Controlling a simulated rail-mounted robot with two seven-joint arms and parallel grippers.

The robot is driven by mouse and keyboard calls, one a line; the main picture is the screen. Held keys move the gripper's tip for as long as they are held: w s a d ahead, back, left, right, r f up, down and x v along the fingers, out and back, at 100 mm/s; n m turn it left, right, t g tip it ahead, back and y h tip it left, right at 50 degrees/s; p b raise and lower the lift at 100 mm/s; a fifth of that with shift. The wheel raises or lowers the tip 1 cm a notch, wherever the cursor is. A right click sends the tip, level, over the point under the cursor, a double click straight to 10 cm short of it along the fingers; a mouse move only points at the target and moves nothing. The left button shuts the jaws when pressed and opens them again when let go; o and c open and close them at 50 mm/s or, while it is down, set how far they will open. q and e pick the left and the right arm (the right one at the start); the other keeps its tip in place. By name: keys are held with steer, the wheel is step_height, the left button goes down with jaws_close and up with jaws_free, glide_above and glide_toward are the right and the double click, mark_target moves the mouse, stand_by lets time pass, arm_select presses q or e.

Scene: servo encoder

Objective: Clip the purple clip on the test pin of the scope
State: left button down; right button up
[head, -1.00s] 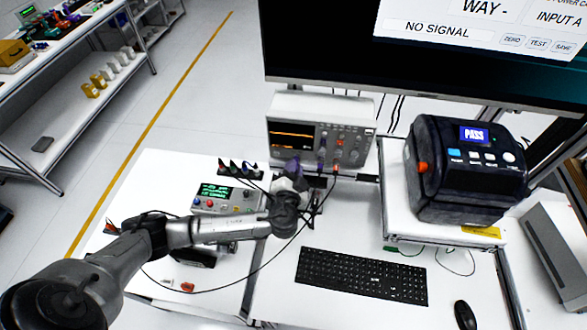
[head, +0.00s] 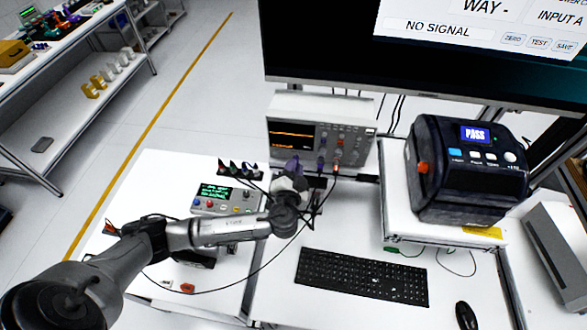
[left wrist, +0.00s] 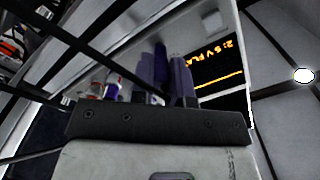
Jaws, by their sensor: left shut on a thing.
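The scope (head: 318,135) stands at the back of the white table, with a lit orange trace on its screen. My left gripper (head: 293,172) is in front of the scope's lower left front. It is shut on the purple clip (head: 293,163), whose top shows above the fingers. In the left wrist view the purple clip (left wrist: 160,72) rises from the gripper (left wrist: 158,118), with the scope screen (left wrist: 219,64) behind it to the right. The test pin cannot be made out, so I cannot tell whether the clip touches it. My right gripper is not in view.
A power supply (head: 225,198) and a rack of clips (head: 238,169) are left of the gripper. A black cable (head: 250,277) loops across the table. A keyboard (head: 362,276) lies in front, a black printer-like tester (head: 467,170) at right, and a monitor (head: 330,50) hangs above.

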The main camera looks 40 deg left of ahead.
arm_select(q)
steer(key=c, duration=1)
jaws_free()
steer(key=shift+p+v, duration=0.45)
steer(key=shift+v, duration=3)
